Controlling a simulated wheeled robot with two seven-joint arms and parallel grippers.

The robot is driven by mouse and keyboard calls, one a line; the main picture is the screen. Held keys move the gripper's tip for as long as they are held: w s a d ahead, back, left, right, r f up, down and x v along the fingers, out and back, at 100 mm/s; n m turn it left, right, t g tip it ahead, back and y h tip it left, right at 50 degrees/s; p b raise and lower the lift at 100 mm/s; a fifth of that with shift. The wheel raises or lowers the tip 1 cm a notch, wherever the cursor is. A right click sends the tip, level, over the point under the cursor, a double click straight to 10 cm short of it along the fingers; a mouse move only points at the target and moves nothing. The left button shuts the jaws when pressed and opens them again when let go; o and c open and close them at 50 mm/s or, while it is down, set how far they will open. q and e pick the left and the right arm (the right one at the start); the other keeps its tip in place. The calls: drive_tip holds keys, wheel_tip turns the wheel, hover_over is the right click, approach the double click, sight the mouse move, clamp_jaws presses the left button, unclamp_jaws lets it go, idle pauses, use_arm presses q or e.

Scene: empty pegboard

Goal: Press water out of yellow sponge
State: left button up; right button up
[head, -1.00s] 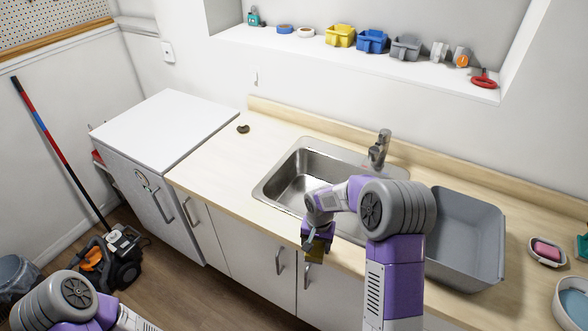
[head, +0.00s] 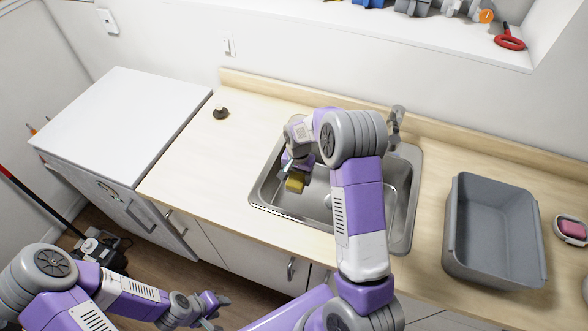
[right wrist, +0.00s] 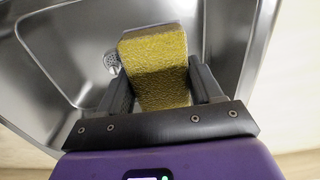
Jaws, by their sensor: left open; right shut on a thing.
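The yellow sponge (head: 295,182) is held by my right gripper (head: 296,174) over the left part of the steel sink (head: 318,205). The right wrist view shows the sponge (right wrist: 158,75) between the two dark fingers of my right gripper (right wrist: 160,88), with the sink basin and its drain (right wrist: 112,62) beyond it. Whether the sponge touches the sink floor cannot be told. My left gripper (head: 216,312) is open and empty, low in front of the cabinets.
A faucet (head: 396,125) stands behind the sink. A grey tub (head: 495,225) is on the counter to the right, near a pink item in a dish (head: 571,229). A small dark stopper (head: 221,112) lies left of the sink. The left counter is otherwise clear.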

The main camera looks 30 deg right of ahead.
drive_tip(key=shift+s+f+b, duration=0.2)
drive_tip(key=shift+f+b, duration=0.1)
drive_tip(key=shift+f, duration=0.35)
wheel_tip(320, 180, down, 3)
drive_tip(key=shift+w+r+b, duration=0.1)
drive_tip(key=shift+r+b, duration=0.1)
drive_tip(key=shift+b, duration=0.6)
drive_tip(key=b, duration=0.8)
hover_over(297, 208)
wheel_tip(297, 208, down, 13)
drive_tip(key=shift+w+d+r, duration=0.1)
drive_tip(key=shift+d+r, duration=0.05)
drive_tip(key=shift+s+f, duration=0.25)
drive_tip(key=shift+f, duration=0.5)
drive_tip(key=shift+b, duration=0.3)
drive_tip(key=shift+w+f, duration=0.1)
drive_tip(key=shift+w, duration=0.1)
